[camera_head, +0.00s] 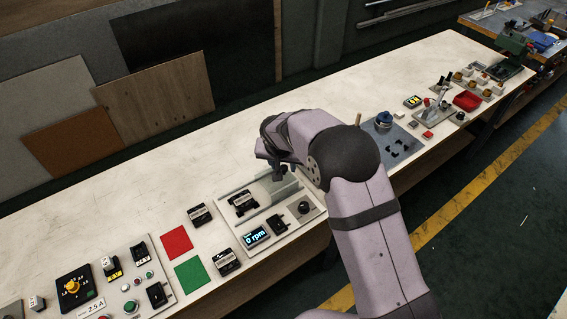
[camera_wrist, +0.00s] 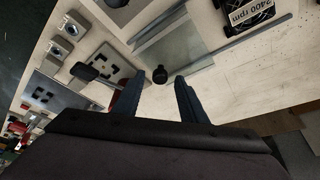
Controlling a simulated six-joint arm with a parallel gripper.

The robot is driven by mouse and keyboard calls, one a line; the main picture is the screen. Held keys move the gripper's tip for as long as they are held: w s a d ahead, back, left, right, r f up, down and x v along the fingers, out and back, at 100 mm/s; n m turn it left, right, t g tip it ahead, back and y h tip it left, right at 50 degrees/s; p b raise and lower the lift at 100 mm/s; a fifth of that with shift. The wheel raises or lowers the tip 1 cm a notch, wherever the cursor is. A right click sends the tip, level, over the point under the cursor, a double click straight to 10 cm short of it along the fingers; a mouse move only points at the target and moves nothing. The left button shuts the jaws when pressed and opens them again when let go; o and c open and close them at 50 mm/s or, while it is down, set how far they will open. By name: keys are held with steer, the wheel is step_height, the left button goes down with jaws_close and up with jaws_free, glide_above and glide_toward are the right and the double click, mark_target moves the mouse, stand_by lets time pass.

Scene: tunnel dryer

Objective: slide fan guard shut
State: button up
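The fan guard (camera_wrist: 172,48) is a grey, see-through panel between two metal rails, with a small dark knob (camera_wrist: 160,75) at its near end. In the head view the guard (camera_head: 279,189) lies at the right part of the rails, partly behind my arm. The fan (camera_head: 242,201), a black block marked 2400 rpm, sits at the left end, uncovered; it also shows in the wrist view (camera_wrist: 243,14). My gripper (camera_head: 272,168) is over the guard. In the wrist view my gripper (camera_wrist: 158,84) is open, its fingers on either side of the knob, with gaps visible.
The fan unit has a 0 rpm display (camera_head: 256,237), a black switch (camera_head: 277,223) and a dial (camera_head: 304,207) in front. Other black labelled blocks (camera_head: 199,214), red (camera_head: 176,241) and green (camera_head: 189,272) squares lie left. The bench behind is clear.

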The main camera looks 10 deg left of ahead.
steer(key=shift+w+f, duration=0.15)
steer(key=shift+f, duration=0.15)
jaws_close()
steer(key=shift+s+a+f+b, duration=0.15)
steer(key=shift+s+a+b, duration=0.1)
steer(key=shift+a+b, duration=0.05)
steer(key=s+a+b, duration=0.3)
steer(key=s+a, duration=0.1)
steer(key=s+a+b, duration=0.3)
steer(key=s+a, duration=0.1)
steer(key=shift+s+a, duration=0.2)
steer(key=shift+s, duration=0.1)
steer(key=shift+a, duration=0.1)
jaws_free()
steer(key=shift+s, duration=0.15)
